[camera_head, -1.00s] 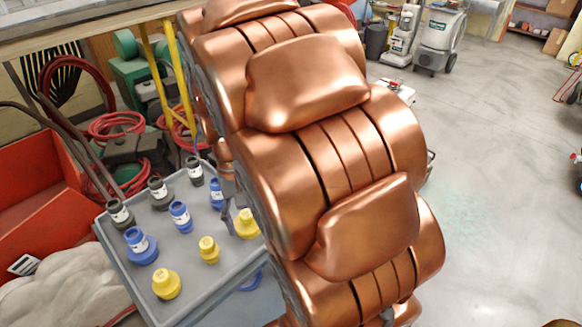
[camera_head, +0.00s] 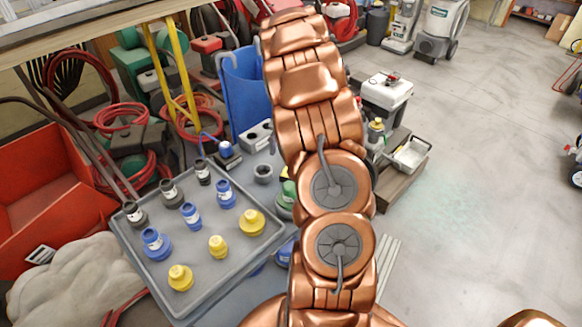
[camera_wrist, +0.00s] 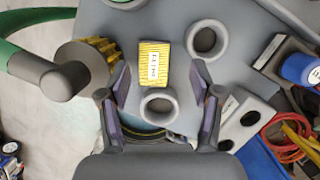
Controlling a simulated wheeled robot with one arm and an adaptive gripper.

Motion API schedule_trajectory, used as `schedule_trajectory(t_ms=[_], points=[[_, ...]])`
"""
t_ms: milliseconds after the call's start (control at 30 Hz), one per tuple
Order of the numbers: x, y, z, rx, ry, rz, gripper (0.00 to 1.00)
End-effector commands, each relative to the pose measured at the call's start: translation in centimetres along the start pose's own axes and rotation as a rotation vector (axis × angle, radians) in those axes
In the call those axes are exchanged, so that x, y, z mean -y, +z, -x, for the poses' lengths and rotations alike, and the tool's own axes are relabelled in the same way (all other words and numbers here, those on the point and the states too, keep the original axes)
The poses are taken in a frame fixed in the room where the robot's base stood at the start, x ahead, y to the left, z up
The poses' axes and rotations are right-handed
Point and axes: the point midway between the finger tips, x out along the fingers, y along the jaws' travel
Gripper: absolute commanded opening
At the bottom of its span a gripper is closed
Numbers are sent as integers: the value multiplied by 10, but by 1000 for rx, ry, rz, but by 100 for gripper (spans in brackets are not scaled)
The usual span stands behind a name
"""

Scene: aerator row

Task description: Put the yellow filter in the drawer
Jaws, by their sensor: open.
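In the wrist view a yellow striped block with a white label, the yellow filter (camera_wrist: 155,64), stands on a grey surface. My gripper (camera_wrist: 163,78) is open, with one dark finger on each side of the filter and a gap on both sides. A grey ring (camera_wrist: 158,104) lies between the fingers, just nearer than the filter. In the head view my arm hides the gripper and the filter. An open white tray-like box (camera_head: 411,154) shows right of my arm; I cannot tell if it is the drawer.
A round yellow pleated part (camera_wrist: 98,52) under a grey fitting stands left of the fingers. Another grey ring (camera_wrist: 207,40) lies at upper right. A grey tray (camera_head: 206,272) holds several yellow, blue and black caps. Open floor (camera_head: 480,200) lies at the right.

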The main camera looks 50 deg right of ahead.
Motion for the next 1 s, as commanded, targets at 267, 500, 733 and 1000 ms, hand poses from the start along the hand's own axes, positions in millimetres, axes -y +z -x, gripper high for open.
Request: schedule_trajectory(t_ms=[267,500,733,1000], points=[[-12,-39,-1,17,-45,-74,65],[-14,-43,-13,22,-51,-84,65],[-14,-41,-33,23,-50,-85,65],[-14,-37,-69,25,-49,-85,65]])
